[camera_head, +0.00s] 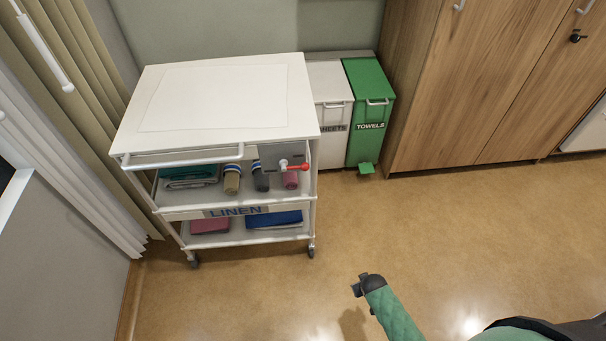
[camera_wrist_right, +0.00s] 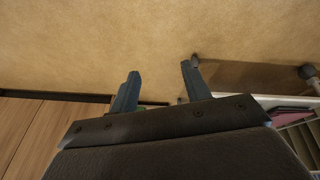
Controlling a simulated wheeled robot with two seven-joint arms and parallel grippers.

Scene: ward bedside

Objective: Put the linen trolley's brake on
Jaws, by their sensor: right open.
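The white linen trolley (camera_head: 131,135) stands against the back wall at the left in the head view. A grey plate (camera_head: 270,152) on its front right carries a brake lever with a red tip (camera_head: 303,167), pointing to the right. My right gripper (camera_head: 357,285) is in front of the trolley, low and to the right, clear of it. In the right wrist view its two fingers (camera_wrist_right: 160,75) are apart with nothing between them. A trolley wheel (camera_wrist_right: 307,71) shows at the right of that view. My left gripper is in neither view.
A white sheets bin (camera_head: 331,85) and a green towels bin (camera_head: 368,85) stand right of the trolley. Wooden cupboards (camera_head: 480,85) line the back right. Curtains (camera_head: 80,110) hang at the left. The floor (camera_head: 255,300) before the trolley is clear.

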